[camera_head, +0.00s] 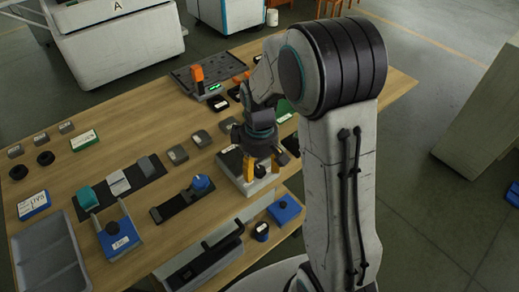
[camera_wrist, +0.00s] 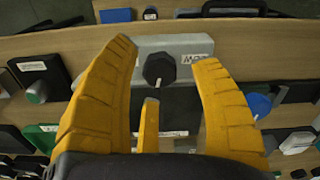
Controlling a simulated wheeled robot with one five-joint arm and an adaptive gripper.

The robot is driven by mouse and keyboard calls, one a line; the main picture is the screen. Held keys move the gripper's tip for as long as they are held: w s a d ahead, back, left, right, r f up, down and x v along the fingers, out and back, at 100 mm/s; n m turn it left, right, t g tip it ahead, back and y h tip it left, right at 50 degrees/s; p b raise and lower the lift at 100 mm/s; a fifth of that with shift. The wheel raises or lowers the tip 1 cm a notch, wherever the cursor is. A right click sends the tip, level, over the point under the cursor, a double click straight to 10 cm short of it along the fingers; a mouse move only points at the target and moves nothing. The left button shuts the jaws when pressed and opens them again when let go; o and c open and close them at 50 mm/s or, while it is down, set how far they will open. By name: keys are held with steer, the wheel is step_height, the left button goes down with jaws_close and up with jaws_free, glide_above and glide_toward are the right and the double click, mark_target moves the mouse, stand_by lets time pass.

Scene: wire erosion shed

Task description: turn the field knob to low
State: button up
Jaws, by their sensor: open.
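The field knob (camera_wrist: 159,68) is a dark, many-sided knob on a light grey box (camera_wrist: 180,44) in the wrist view. A short white mark shows at its lower edge. A white label (camera_wrist: 197,58) on the box, upside down in this view, seems to read LOW, to the right of the knob. My gripper (camera_wrist: 164,50) is open, with one yellow finger on each side of the knob and gaps between. In the head view my gripper (camera_head: 262,168) points down over the grey box (camera_head: 232,163). Whether the fingers touch the box is unclear.
In the head view, a blue-knobbed black slide (camera_head: 172,208) is left of the box, and a blue block (camera_head: 284,209) is to its right. A grey tray (camera_head: 48,262) is at the left. Small grey blocks lie behind.

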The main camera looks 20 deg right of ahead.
mark_target(259, 169)
step_height(259, 169, up, 11)
steer(key=shift+f, duration=0.15)
stand_by(0.4)
steer(key=shift+o, duration=0.2)
